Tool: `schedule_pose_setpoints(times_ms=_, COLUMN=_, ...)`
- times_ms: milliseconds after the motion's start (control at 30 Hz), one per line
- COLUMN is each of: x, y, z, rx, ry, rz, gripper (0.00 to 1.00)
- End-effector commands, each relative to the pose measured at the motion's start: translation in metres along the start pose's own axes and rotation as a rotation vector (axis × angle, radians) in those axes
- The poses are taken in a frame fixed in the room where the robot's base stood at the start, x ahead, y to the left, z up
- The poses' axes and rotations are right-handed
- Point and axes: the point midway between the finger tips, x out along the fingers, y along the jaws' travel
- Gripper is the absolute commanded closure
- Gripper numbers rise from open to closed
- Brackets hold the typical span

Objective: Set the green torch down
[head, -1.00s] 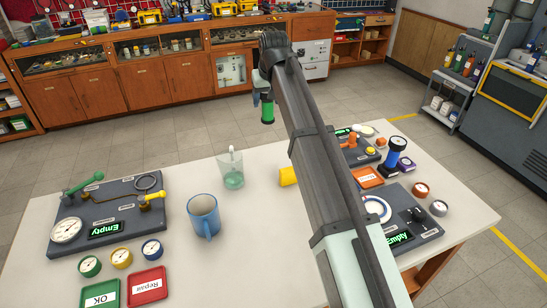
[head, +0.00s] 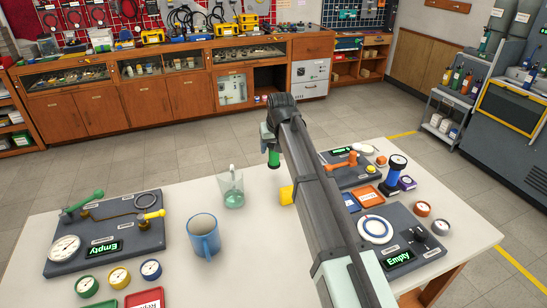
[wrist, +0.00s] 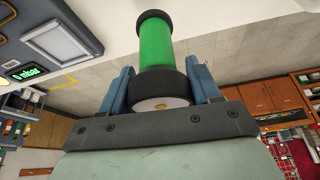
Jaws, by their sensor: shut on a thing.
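The green torch (head: 273,156) has a green body with black ends. It hangs upright from my gripper (head: 267,136) in the head view, near the table's far edge. In the wrist view, the two blue fingers of my gripper (wrist: 161,85) are shut on the torch's black end, and its green body (wrist: 156,45) reaches away from the jaws. I cannot tell how far the torch's lower end is above the table. My arm hides part of the table behind it.
The white table (head: 165,278) has clear room around the glass beaker (head: 231,188). A blue mug (head: 204,236) stands nearer. A yellow object (head: 286,194) is partly hidden by my arm. Boards with gauges and displays stand left (head: 75,268) and right (head: 432,250). A blue-black torch (head: 396,172) stands upright at right.

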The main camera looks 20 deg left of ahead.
Motion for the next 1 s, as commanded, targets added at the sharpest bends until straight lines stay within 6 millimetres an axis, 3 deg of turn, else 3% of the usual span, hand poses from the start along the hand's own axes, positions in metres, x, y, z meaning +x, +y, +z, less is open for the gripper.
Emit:
schedule_pose_setpoints(times_ms=400, x=0.037, y=0.0, z=0.016, rx=0.0, ry=-0.001, rz=0.0, gripper=0.81)
schedule_pose_setpoints(times_ms=833, x=0.041, y=0.0, z=0.017, rx=0.0, ry=0.001, rz=0.0, gripper=0.81)
schedule_pose_setpoints(times_ms=867, x=0.041, y=0.0, z=0.017, rx=0.0, ry=0.0, rz=0.0, gripper=0.36)
schedule_pose_setpoints(times_ms=1000, x=0.041, y=0.0, z=0.017, rx=0.0, ry=0.0, rz=0.0, gripper=0.23)
